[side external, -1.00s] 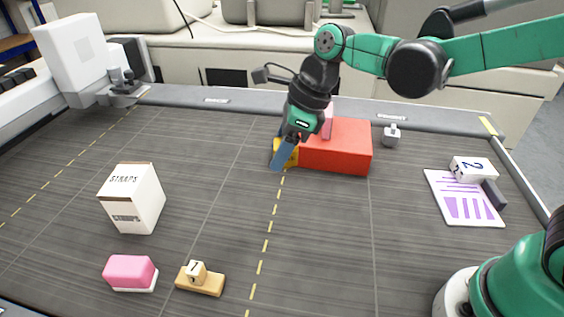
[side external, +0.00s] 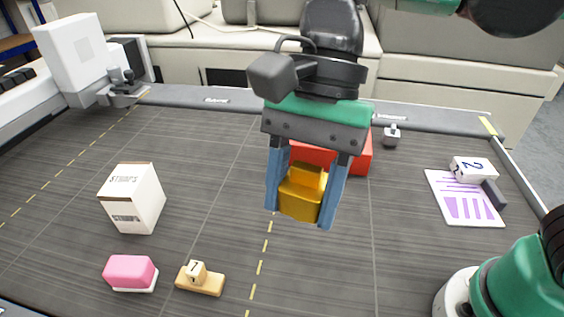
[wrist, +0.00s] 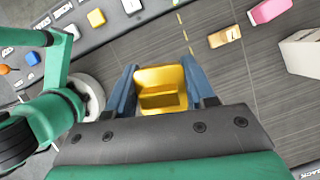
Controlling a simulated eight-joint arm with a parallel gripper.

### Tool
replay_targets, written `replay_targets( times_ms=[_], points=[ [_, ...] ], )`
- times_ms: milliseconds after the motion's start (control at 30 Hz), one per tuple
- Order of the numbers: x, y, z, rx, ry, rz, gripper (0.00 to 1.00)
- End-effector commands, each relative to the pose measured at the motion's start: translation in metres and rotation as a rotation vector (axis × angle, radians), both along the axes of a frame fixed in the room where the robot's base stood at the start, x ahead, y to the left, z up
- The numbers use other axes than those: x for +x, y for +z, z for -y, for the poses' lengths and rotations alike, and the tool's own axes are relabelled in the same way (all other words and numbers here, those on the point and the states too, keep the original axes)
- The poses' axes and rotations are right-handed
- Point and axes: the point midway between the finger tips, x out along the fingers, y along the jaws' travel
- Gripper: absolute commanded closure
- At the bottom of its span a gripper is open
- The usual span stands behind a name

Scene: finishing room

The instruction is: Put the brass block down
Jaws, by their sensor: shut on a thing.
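The brass block (side external: 301,199) is a golden-yellow stepped piece held between the two blue fingers of my gripper (side external: 305,200) in the side view. The wrist view also shows the brass block (wrist: 160,90) between the fingers of my gripper (wrist: 162,88). My gripper is shut on it. The block appears raised above the grey table (side external: 215,215), though its exact height is hard to tell. A red box (side external: 362,155) stands behind my gripper and is partly hidden by it.
A purple-printed card (side external: 465,200) and a white numbered block (side external: 473,168) lie at right. The table between them is clear.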

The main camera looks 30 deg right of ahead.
Motion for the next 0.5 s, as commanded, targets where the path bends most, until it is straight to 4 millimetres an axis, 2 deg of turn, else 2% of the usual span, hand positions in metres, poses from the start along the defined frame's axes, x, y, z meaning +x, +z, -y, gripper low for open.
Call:
replay_targets(
  times_ms=[33, 100, 233, 500],
  points=[
    [-0.013, 0.000, -0.003, 0.000, 0.094, -0.001, 1.00],
    [-0.024, 0.000, -0.004, 0.000, 0.182, 0.000, 1.00],
    [-0.030, -0.014, -0.005, 0.001, 0.242, 0.002, 1.00],
    [-0.029, -0.070, -0.005, 0.000, 0.238, 0.002, 1.00]
  ],
)
